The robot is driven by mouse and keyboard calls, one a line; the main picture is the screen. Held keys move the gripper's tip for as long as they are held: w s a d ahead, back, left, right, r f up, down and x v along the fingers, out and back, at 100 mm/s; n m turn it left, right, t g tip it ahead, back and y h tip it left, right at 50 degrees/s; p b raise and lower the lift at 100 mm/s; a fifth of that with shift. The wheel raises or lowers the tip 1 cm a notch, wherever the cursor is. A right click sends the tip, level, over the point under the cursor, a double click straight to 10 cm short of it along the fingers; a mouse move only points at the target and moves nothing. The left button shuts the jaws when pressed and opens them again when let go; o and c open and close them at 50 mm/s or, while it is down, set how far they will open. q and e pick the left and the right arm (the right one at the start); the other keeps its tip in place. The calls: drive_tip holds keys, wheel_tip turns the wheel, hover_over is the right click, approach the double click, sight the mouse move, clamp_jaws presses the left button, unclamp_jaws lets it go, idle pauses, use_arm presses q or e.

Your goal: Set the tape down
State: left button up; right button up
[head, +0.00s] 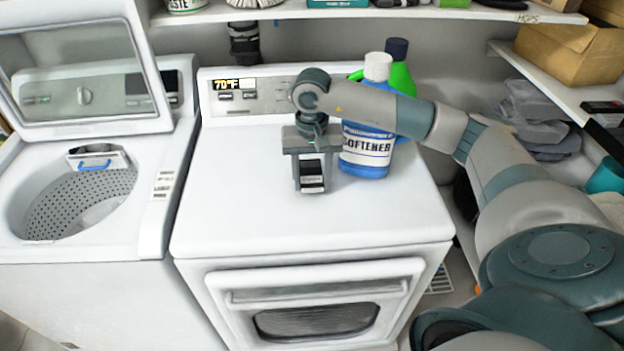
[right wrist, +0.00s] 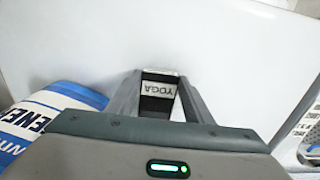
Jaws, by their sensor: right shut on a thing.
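The tape (head: 312,176) is a small black block with a white label. My right gripper (head: 311,187) points down over the white dryer top (head: 235,205) and is shut on the tape. In the right wrist view the tape (right wrist: 158,91) sits between the two fingers, and its label reads YOGA. I cannot tell whether the tape touches the dryer top or hangs just above it. My left gripper is not in view.
A blue softener bottle (head: 366,150) stands close to the right of my right gripper, with a green bottle (head: 401,78) behind it. The open washer (head: 60,250) is at the left. The dryer's front and left top are clear. A shelf (head: 390,13) runs above.

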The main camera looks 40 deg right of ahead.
drive_tip(key=shift+f, duration=0.85)
drive_tip(key=shift+f, duration=0.15)
drive_tip(key=o, duration=1.1)
